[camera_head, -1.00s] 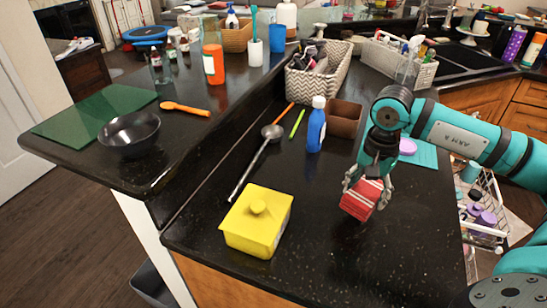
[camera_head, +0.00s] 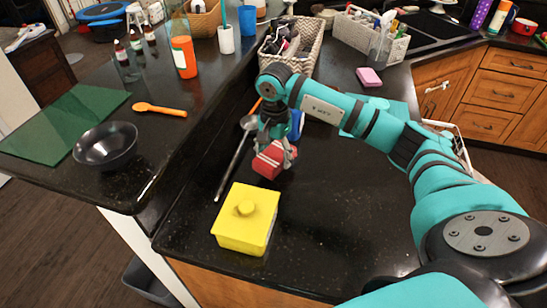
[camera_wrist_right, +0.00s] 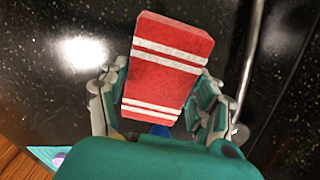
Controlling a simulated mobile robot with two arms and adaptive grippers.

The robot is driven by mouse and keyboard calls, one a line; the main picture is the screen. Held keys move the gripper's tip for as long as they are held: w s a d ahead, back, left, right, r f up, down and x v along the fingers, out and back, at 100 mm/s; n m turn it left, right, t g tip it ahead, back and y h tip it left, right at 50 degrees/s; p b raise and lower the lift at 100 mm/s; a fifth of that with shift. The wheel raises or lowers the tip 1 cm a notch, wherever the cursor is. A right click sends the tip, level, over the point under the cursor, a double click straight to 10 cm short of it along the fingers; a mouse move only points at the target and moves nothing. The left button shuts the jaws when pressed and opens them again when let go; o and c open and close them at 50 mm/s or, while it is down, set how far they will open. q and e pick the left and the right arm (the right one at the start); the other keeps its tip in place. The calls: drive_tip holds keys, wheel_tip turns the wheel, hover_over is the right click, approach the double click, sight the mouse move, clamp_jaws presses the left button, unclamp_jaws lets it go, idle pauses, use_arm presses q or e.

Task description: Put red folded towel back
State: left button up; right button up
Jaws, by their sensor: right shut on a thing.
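The red folded towel (camera_head: 269,162) with white stripes is between the fingers of my right gripper (camera_head: 275,150), just behind the yellow lidded box on the black counter. In the right wrist view the towel (camera_wrist_right: 168,68) stands out from the gripper (camera_wrist_right: 160,105), with a finger against each side. My right gripper is shut on it. I cannot tell whether the towel touches the counter. My left gripper is not in view.
The yellow box (camera_head: 246,220) stands near the counter's front left. A ladle (camera_head: 233,165) lies left of the towel. A blue bottle (camera_head: 296,124) is partly hidden behind my right arm. A black bowl (camera_head: 105,146) sits on the raised ledge. The counter right of the box is clear.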

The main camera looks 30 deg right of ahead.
sight(274, 162)
drive_tip(key=shift+w+a+f, duration=0.1)
drive_tip(key=shift+w, duration=0.05)
wheel_tip(274, 162, down, 3)
drive_tip(key=shift+r+p, duration=0.1)
drive_tip(key=shift+p, duration=0.75)
drive_tip(key=shift+f, duration=0.3)
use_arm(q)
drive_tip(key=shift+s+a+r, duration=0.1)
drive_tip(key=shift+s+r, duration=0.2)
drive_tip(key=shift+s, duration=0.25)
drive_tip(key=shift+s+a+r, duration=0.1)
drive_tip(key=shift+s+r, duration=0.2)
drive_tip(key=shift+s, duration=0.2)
use_arm(e)
drive_tip(key=shift+f, duration=0.15)
drive_tip(key=o, duration=0.7)
drive_tip(key=shift+c, duration=0.2)
drive_tip(key=o, duration=0.4)
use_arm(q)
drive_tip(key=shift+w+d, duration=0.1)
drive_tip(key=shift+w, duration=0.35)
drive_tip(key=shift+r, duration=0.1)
